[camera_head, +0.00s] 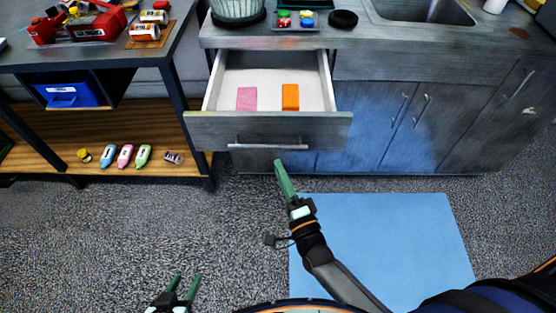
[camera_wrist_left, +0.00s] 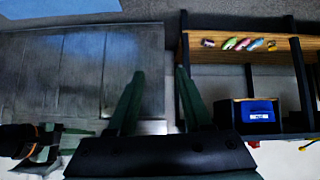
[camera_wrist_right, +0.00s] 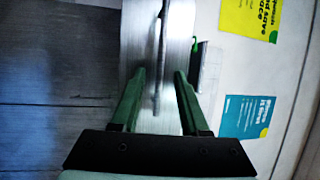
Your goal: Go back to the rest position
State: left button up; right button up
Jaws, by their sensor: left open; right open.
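My left gripper (camera_head: 175,283) is low at the bottom edge of the head view, fingers apart and empty; its open fingers also show in the left wrist view (camera_wrist_left: 158,95). My right gripper (camera_head: 280,172) is just in front of the open drawer (camera_head: 222,133), near the drawer's handle (camera_head: 268,146). In the head view its fingers overlap. In the right wrist view its fingers (camera_wrist_right: 157,95) are apart with nothing gripped, and a metal bar handle (camera_wrist_right: 161,50) shows beyond them. I cannot tell whether they touch it.
The drawer holds a pink block (camera_head: 247,98) and an orange block (camera_head: 290,97). A shelf unit (camera_head: 150,161) with several small bottles stands at left. Cabinet doors (camera_head: 375,125) are right of the drawer. A blue mat (camera_head: 420,250) lies on the floor; open floor is at left.

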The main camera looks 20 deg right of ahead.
jog(key=shift+a+r, duration=0.1)
jog(key=shift+a, duration=0.05)
jog(key=s+d+f+n+g+p, duration=0.2)
jog(key=s+n+g+p, duration=0.2)
jog(key=s+n, duration=0.4)
jog(key=s+d+f+n+g+p, duration=0.2)
jog(key=s+n+g+p, duration=0.3)
jog(key=s+n, duration=0.4)
jog(key=shift+d+n+g, duration=0.4)
jog(key=shift+d+g, duration=0.15)
jog(key=shift+g, duration=0.15)
